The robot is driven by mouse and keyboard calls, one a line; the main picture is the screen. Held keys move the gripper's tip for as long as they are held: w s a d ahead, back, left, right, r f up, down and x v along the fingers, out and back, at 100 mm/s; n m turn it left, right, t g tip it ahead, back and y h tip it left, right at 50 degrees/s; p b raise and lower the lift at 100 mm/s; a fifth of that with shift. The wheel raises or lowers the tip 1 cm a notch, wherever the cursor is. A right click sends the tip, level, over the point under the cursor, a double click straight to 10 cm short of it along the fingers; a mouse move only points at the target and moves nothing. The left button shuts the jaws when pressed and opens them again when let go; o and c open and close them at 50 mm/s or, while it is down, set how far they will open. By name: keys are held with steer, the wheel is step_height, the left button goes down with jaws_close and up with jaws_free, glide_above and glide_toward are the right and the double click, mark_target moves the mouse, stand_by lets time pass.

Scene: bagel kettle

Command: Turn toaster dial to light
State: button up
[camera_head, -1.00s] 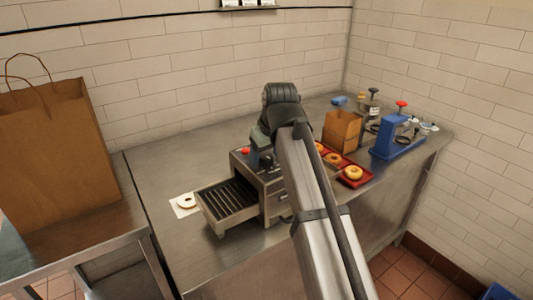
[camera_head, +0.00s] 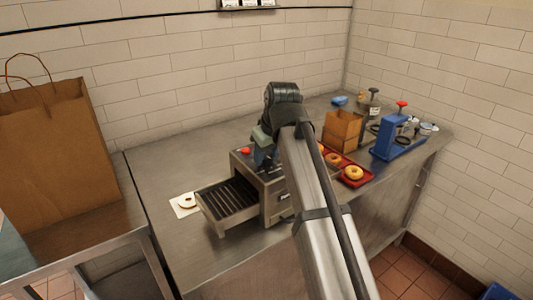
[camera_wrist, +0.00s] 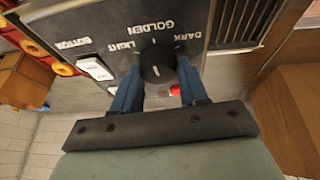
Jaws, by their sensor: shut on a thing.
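The toaster (camera_head: 272,203) is a steel box on the counter with a slatted tray in front. In the wrist view its black round dial (camera_wrist: 158,62) sits on the panel, with the words LIGHT, GOLDEN and DARK around it, upside down. A small pale mark shows on the dial's face, but I cannot tell surely which setting it points to. My gripper (camera_wrist: 158,84) has its blue fingers on either side of the dial, shut on it. In the head view my gripper (camera_head: 265,160) is at the toaster's top, and my arm hides part of the toaster and the dial.
Beside the dial are white rocker switches (camera_wrist: 97,68) and a red button (camera_wrist: 175,90). A bagel on white paper (camera_head: 185,205) lies left of the toaster. A red tray (camera_head: 357,181) with bagels, a cardboard box (camera_head: 342,130) and a blue device (camera_head: 395,141) stand to the right.

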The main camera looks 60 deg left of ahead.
steer(key=n, duration=0.2)
steer(key=n+g, duration=0.1)
steer(key=n, duration=0.1)
steer(key=n+g, duration=0.1)
steer(key=shift+w+n, duration=0.25)
steer(key=shift+n, duration=0.15)
steer(key=n+g, duration=0.1)
steer(key=n, duration=0.1)
steer(key=n+g+h, duration=0.1)
steer(key=n, duration=0.2)
steer(key=shift+w+a, duration=0.1)
steer(key=shift+n, duration=0.4)
steer(key=o, duration=1)
steer(key=shift+h, duration=0.3)
steer(key=shift+o, duration=0.2)
steer(key=v, duration=1.4)
steer(key=shift+f, duration=0.15)
